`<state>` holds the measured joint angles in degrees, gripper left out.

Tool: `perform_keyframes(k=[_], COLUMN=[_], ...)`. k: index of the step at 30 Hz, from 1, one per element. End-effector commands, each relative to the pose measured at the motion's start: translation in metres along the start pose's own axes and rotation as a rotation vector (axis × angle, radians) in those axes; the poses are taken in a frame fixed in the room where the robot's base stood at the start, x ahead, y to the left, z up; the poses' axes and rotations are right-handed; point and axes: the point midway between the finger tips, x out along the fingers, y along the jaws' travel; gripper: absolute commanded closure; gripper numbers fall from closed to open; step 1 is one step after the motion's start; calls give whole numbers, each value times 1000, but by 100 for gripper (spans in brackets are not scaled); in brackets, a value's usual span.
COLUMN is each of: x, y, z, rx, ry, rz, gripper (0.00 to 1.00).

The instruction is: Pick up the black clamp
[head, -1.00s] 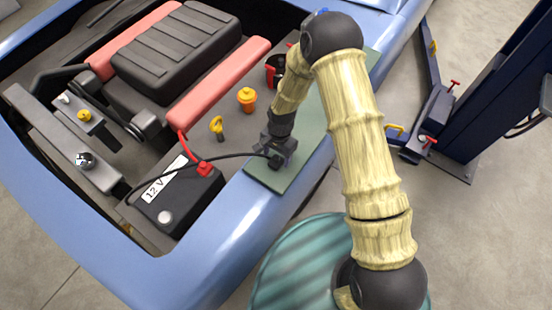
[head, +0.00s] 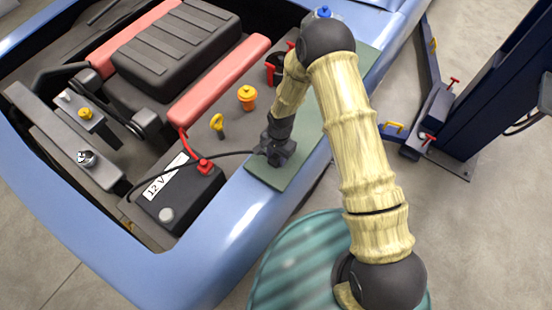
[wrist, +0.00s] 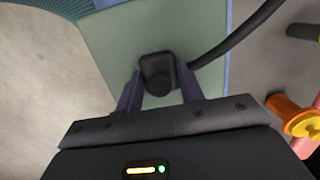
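The black clamp (wrist: 158,72) lies on the green mat (wrist: 108,42) with a black cable (wrist: 240,36) running from it. In the wrist view it sits between the two fingers of my gripper (wrist: 160,82), near their tips. The fingers are apart, and narrow gaps seem to show beside the clamp. In the head view my gripper (head: 277,152) is low over the mat (head: 268,174) and hides most of the clamp; the cable (head: 225,154) runs left from there to the battery (head: 178,202).
A red clamp (head: 205,167) sits on the battery. A yellow-handled dipstick (head: 217,124) and an orange cap (head: 247,97) stand left of my gripper. The blue fender (head: 240,225) borders the mat. A dark blue lift post (head: 500,90) stands at the right.

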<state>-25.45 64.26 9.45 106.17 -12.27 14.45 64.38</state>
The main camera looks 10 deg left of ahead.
Motion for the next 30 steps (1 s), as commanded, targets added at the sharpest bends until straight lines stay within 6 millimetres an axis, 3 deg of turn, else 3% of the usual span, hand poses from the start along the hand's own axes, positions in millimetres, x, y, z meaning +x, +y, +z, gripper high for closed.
perform_keyframes(k=[14, 20, 30], x=[-6, -26, -79], y=[0, -1, -1], z=[0, 3, 9], rx=[1, 1, -1], ry=[1, 2, 3], rz=[-1, -3, -3], gripper=[85, 85, 85])
